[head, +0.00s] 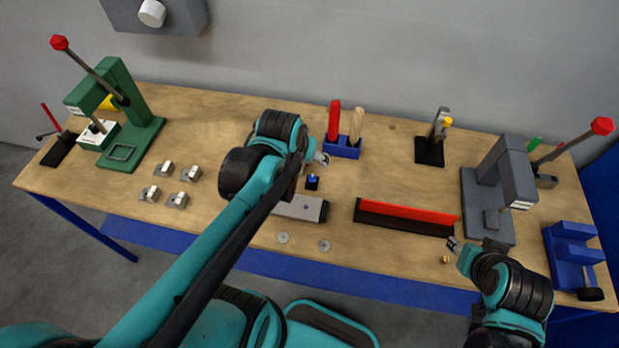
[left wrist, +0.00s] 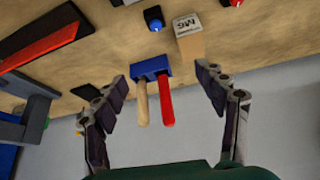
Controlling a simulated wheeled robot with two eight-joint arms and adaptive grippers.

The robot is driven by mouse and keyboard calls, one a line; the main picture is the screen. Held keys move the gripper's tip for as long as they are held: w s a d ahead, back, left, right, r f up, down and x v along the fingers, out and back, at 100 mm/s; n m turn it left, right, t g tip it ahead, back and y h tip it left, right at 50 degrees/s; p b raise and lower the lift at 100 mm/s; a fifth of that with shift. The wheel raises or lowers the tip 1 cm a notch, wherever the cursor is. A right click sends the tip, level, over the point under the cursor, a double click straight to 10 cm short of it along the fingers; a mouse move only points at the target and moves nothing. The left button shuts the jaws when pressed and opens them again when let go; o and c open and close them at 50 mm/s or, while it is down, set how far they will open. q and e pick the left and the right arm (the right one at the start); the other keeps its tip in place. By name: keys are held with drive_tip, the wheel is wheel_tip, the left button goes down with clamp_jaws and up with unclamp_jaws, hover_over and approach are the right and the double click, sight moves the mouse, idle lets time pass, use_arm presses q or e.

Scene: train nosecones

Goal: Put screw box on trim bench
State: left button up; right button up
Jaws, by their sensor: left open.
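The screw box is a small tan box with a white top labelled M6 (left wrist: 189,38) in the left wrist view. It stands on the wooden bench (head: 225,110), beside the blue tool holder. In the head view my left arm hides it. My right gripper (head: 455,244) is low near the bench's front edge. I cannot tell which surface is the trim bench.
The blue holder (head: 342,150) carries red and tan handles. A blue-topped knob (head: 312,181) and a red-and-black bar (head: 405,216) are nearby. A green press (head: 130,130) stands left and a grey press (head: 490,195) right. Several metal blocks (head: 167,168) lie left of my arm.

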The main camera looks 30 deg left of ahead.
use_arm(q)
drive_tip(key=s+d+m+t, duration=0.1)
drive_tip(key=s+d, duration=0.4)
drive_tip(key=s, duration=0.2)
drive_tip(key=shift+s+d+r+h, duration=0.2)
drive_tip(key=shift+r+h, duration=0.05)
drive_tip(key=shift+h, duration=0.15)
drive_tip(key=shift+f, duration=0.15)
